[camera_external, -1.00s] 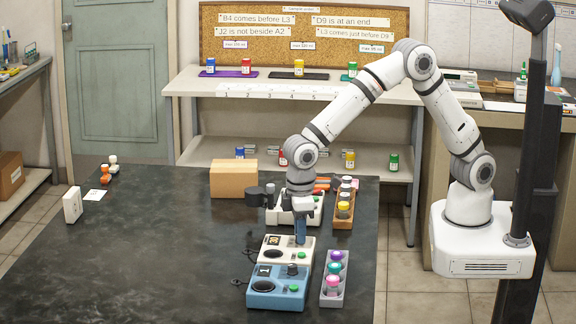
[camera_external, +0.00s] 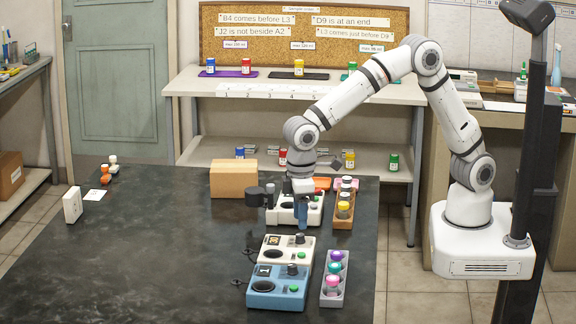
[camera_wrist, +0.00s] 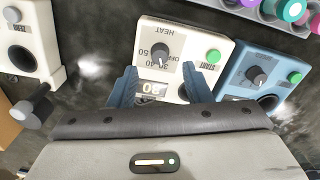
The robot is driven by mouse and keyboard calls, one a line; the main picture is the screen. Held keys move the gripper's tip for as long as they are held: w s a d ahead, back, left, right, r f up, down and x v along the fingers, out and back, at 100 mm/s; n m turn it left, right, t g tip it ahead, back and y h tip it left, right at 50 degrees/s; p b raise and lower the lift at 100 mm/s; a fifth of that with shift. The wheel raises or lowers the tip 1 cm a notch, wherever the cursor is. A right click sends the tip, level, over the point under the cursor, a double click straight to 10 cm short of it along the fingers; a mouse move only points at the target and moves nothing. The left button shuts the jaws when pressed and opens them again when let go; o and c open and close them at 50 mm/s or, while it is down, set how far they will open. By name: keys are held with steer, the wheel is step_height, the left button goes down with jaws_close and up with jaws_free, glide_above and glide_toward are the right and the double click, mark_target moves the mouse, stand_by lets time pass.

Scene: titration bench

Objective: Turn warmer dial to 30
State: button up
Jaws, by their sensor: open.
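The white warmer (camera_external: 304,244) stands on the dark bench. Its dark dial (camera_external: 293,241) also shows in the wrist view (camera_wrist: 160,52), under the word HEAT, with small numbers around it. I cannot clearly read where its pointer is set. Its green START button (camera_wrist: 213,56) is beside the dial. My gripper (camera_external: 302,224) is open and empty, raised above the bench behind the warmer in the external view. In the wrist view, its two blue fingers (camera_wrist: 160,88) are apart on the display side of the dial, not touching the dial.
A blue device (camera_external: 278,290) with a dial stands in front of the warmer. Another white device (camera_external: 285,214) stands behind, partly hidden by my gripper. A grey rack (camera_external: 334,298) of coloured vials is at right, and a cardboard box (camera_external: 234,180) is behind. The bench's left is mostly clear.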

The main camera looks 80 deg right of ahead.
mark_target(300, 234)
steer(key=shift+r, duration=1.6)
